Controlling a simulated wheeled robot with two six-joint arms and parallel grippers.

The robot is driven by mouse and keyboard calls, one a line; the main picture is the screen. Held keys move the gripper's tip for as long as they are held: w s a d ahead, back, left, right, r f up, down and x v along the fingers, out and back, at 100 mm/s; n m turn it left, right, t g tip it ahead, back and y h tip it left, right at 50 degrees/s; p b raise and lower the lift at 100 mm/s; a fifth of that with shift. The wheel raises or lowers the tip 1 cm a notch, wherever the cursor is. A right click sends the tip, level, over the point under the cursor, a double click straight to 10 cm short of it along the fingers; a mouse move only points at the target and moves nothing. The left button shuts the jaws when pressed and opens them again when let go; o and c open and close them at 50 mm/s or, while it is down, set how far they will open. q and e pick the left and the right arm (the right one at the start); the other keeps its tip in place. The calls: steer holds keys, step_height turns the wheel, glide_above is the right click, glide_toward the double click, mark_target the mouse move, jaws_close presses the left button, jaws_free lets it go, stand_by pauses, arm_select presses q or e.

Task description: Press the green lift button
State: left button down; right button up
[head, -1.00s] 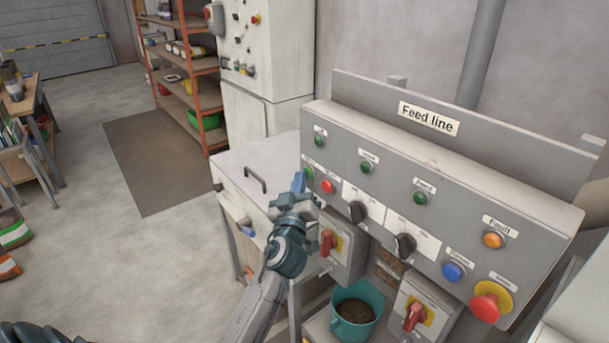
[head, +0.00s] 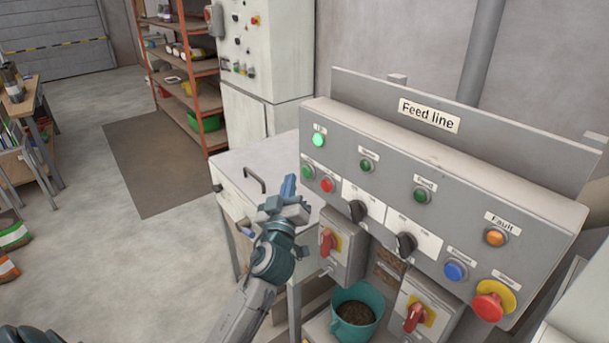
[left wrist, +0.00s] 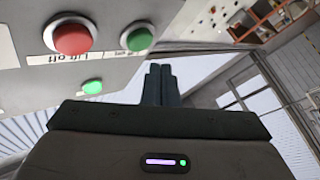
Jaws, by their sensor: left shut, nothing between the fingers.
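The green lift button (head: 307,172) sits at the left end of the Feed line panel, beside a red button (head: 327,185). Above them a lamp (head: 318,140) glows bright green. My left gripper (head: 288,186) is shut and empty, just left of the green button and apart from it. In the left wrist view, the green button (left wrist: 138,38), the red button (left wrist: 72,38) and the lit lamp (left wrist: 92,87) are upper left of the shut fingers (left wrist: 158,85). A label by the red button shows upside down. My right gripper is not in view.
The panel (head: 450,185) also carries black selector knobs, an orange lamp (head: 495,237), a blue button (head: 454,271) and a red stop button (head: 488,306). Below are red-handled switch boxes and a teal bucket (head: 355,312). A grey cabinet top lies behind my gripper.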

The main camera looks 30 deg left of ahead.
arm_select(q)
steer(key=shift+s+a+b, duration=0.3)
steer(key=shift+s, duration=0.45)
steer(key=shift+s+a+b, duration=0.35)
steer(key=shift+s, duration=0.35)
steer(key=shift+s+a+b, duration=0.3)
steer(key=shift+s, duration=0.45)
steer(key=w+a+f+m+g+h, duration=0.1)
steer(key=w+f+m+g, duration=0.15)
steer(key=f, duration=1.15)
steer(key=w+a+f+m+g+h, duration=0.1)
steer(key=f+m+g+h, duration=0.15)
steer(key=f, duration=1.15)
steer(key=s+f+m+g, duration=0.1)
steer(key=s+f+g, duration=0.3)
steer(key=f, duration=0.8)
steer(key=s+f+m+g, duration=0.1)
steer(key=s+f, duration=0.4)
steer(key=f, duration=0.6)
steer(key=s+d+f+m+g+h, duration=0.1)
steer(key=s+d+f+g, duration=0.2)
steer(key=s+f, duration=1.05)
steer(key=s+d+f+m+g+h, duration=0.15)
steer(key=s+f+g, duration=0.25)
steer(key=s+f, duration=0.95)
steer(key=s+d+g, duration=0.1)
steer(key=s+d, duration=0.2)
steer(key=s, duration=1.2)
steer(key=shift+f+g+h, duration=0.4)
